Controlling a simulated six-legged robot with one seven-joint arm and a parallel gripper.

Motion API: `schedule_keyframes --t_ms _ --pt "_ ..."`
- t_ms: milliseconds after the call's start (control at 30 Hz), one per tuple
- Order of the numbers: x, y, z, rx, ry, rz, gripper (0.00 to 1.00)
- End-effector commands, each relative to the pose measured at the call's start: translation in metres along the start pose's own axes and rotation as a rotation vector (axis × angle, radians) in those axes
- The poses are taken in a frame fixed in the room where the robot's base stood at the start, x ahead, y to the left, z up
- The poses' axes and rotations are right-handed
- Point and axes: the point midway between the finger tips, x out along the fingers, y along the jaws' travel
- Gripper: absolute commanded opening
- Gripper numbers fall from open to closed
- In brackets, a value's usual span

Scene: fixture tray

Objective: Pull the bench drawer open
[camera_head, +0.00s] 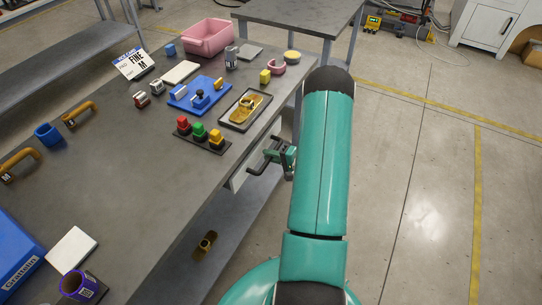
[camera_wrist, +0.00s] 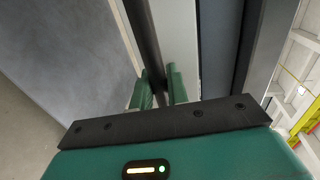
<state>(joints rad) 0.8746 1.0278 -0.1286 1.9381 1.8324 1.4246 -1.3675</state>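The bench drawer (camera_head: 239,178) is a pale front panel under the bench's right-hand edge. It looks closed, or nearly so. Its dark bar handle (camera_head: 267,154) stands out from the panel. My gripper (camera_head: 284,156) is at the handle, partly hidden by my arm. In the wrist view, the dark handle bar (camera_wrist: 146,40) runs down between the two green fingers of my gripper (camera_wrist: 160,88). The bar fills the gap, and the fingers appear shut on it. The pale drawer front (camera_wrist: 177,35) shows beside the bar; the exact finger contact is hard to see.
The grey bench top (camera_head: 130,210) holds a button block (camera_head: 201,134), a blue fixture (camera_head: 200,95), a tray with a yellow part (camera_head: 245,110) and a pink bin (camera_head: 208,37). A brown object (camera_head: 204,245) lies below the bench edge. The floor (camera_head: 410,170) on the right is clear.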

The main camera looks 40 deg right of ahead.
Motion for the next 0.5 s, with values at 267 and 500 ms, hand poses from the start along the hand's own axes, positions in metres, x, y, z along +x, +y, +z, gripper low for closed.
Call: schedule_keyframes --t_ms 267,500 --pt "-0.001 0.0 0.0 0.0 0.0 -0.001 0.0" --pt "-0.019 0.003 -0.001 0.0 0.003 0.0 0.0"
